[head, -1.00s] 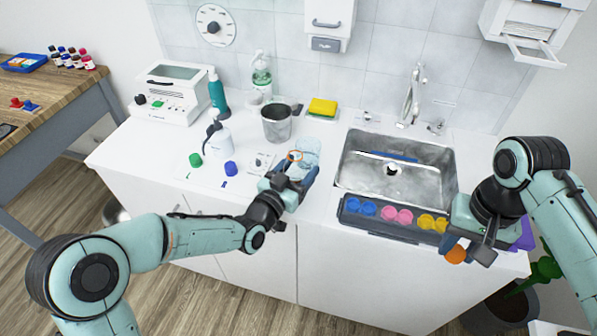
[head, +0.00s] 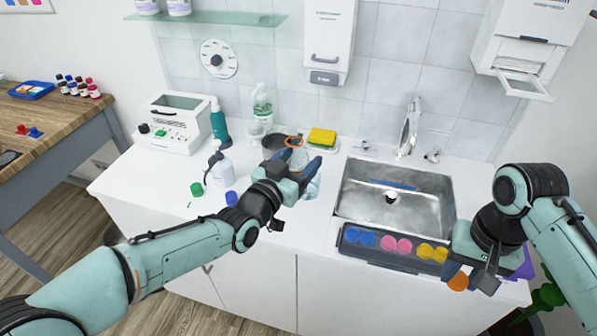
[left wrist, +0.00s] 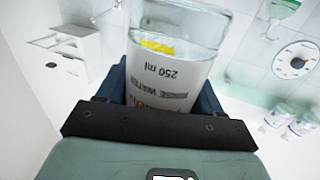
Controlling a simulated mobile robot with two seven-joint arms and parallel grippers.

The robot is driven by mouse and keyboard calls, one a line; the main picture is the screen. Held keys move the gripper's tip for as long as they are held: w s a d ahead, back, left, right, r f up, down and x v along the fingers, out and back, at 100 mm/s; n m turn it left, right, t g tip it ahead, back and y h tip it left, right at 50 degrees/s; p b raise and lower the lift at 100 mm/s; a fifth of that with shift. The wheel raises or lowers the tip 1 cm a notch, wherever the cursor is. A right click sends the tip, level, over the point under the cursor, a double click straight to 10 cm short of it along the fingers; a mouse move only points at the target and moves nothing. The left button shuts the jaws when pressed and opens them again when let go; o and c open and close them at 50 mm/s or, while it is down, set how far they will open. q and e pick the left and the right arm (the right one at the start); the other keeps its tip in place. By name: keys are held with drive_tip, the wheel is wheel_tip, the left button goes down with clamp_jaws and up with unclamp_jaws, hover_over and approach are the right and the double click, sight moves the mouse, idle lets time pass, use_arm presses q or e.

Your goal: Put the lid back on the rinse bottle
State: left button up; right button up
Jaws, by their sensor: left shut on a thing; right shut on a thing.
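The rinse bottle (left wrist: 172,85) is clear, with a white label reading "250 ml" and "rinse water". My left gripper (head: 303,167) is shut around its body and holds it above the counter. In the head view, an orange ring (head: 294,142) shows at its top; fingers hide much of the body. The bottle looks roughly upright. My right gripper (head: 468,268) is shut on an orange lid (head: 458,282) near the counter's front right edge. The lid is apart from the bottle, well to its right.
The sink (head: 347,205) lies between the grippers, with a dark tray (head: 343,243) of coloured pots before it.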

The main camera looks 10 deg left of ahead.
sight(291, 146)
use_arm(q)
drive_tip(key=shift+r, duration=2.9)
use_arm(e)
drive_tip(key=shift+r, duration=0.35)
use_arm(q)
drive_tip(key=shift+p, duration=0.3)
